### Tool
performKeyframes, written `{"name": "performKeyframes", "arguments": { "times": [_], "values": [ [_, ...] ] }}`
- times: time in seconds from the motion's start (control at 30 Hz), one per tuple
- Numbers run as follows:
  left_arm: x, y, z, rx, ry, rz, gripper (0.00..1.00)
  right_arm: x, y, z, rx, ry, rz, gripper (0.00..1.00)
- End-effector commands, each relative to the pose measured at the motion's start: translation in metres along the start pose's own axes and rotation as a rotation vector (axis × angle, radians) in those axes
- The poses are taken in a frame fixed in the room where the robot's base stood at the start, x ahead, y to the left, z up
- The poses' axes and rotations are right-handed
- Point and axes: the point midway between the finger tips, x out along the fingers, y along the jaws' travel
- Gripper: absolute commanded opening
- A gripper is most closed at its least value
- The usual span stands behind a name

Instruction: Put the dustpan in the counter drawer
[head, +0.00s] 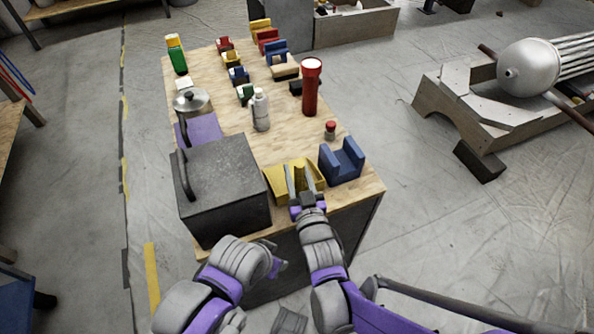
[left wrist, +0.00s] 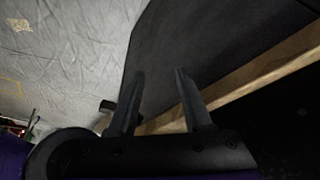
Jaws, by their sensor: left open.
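A yellow dustpan-like piece (head: 279,186) lies on the front of the counter's plywood top (head: 215,85). My right gripper (head: 299,170) is over it, fingers apart, with a narrow yellow upright part between them; contact is unclear. My left gripper (head: 281,264) is low at the counter's dark front (head: 345,232), mostly hidden by its own arm in the head view. In the left wrist view my left gripper (left wrist: 155,75) is open and empty before a dark panel (left wrist: 190,35) with a wooden edge (left wrist: 270,72). I cannot make out the drawer or whether it is open.
A large dark box (head: 222,180) stands left of the yellow piece and a blue block (head: 342,160) right of it. A red flashlight (head: 311,88), a white bottle (head: 261,110) and a lidded pot (head: 190,100) stand behind.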

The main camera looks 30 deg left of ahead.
Motion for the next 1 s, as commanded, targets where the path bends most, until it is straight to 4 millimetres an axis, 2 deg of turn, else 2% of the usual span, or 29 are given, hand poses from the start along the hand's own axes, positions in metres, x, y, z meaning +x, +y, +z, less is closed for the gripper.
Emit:
{"name": "performKeyframes", "arguments": {
  "times": [0.03, 0.1, 0.47, 0.57, 0.8, 1.0],
  "values": [
    [0.0, 0.0, 0.0, 0.0, 0.0, 0.0, 0.5, 0.0, 0.0, -0.001, 0.0, 0.0, 0.0, 0.51],
    [-0.001, 0.0, 0.0, 0.0, 0.0, 0.0, 0.5, 0.0, 0.0, -0.001, 0.0, 0.0, 0.0, 0.61],
    [-0.005, 0.0, -0.002, 0.0, 0.002, 0.0, 0.5, -0.001, 0.0, -0.006, -0.001, 0.0, 0.0, 0.61],
    [-0.004, 0.0, -0.001, 0.0, 0.001, 0.0, 0.5, -0.014, 0.0, -0.004, 0.0, 0.0, 0.0, 0.61],
    [-0.004, 0.0, -0.001, 0.0, 0.001, 0.0, 0.5, -0.066, 0.0, -0.004, -0.001, 0.0, 0.0, 0.61],
    [-0.003, 0.0, -0.001, 0.0, 0.001, 0.0, 0.5, -0.102, 0.0, -0.004, 0.0, 0.0, 0.001, 0.61]
  ]
}}
